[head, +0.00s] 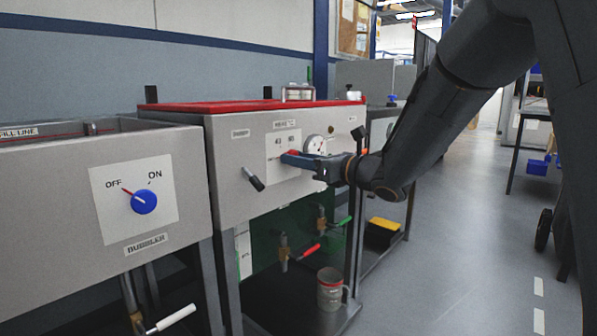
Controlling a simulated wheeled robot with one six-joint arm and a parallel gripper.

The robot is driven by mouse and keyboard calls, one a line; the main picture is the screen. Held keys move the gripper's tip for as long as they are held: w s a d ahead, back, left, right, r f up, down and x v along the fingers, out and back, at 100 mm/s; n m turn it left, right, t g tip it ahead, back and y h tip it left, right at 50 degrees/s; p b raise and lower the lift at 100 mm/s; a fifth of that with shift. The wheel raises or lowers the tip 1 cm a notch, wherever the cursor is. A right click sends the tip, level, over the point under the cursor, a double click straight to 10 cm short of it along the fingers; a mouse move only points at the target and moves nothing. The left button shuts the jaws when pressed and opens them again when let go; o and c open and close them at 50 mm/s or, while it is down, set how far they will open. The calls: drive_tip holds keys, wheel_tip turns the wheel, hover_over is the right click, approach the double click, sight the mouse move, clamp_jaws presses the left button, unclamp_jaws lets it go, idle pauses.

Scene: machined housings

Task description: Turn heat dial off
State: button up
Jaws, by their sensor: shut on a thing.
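My gripper (300,160) reaches in from the right to the front of the middle grey machine (222,160). Its jaws are shut at a pale control plate (275,140) with small dark markings on it. The dial there is mostly hidden behind the jaws, so its pointer cannot be read. A round white dial face (316,144) shows just above the jaws.
The left machine has a blue bubbler dial (144,201) with a red pointer toward OFF. A black-handled lever (254,179) sticks out left of my gripper. Red-handled (308,251) and green-handled (345,221) valves are below. Floor (455,240) to the right is clear.

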drive_tip(key=shift+n+b, duration=0.5)
drive_tip(key=shift+b, duration=0.05)
drive_tip(key=o, duration=1)
drive_tip(key=shift+o, duration=0.2)
drive_tip(key=shift+d, duration=0.1)
drive_tip(key=p+v, duration=0.1)
drive_tip(key=v, duration=0.6)
drive_tip(key=shift+s+d+p, duration=0.25)
drive_tip(key=shift+p, duration=0.15)
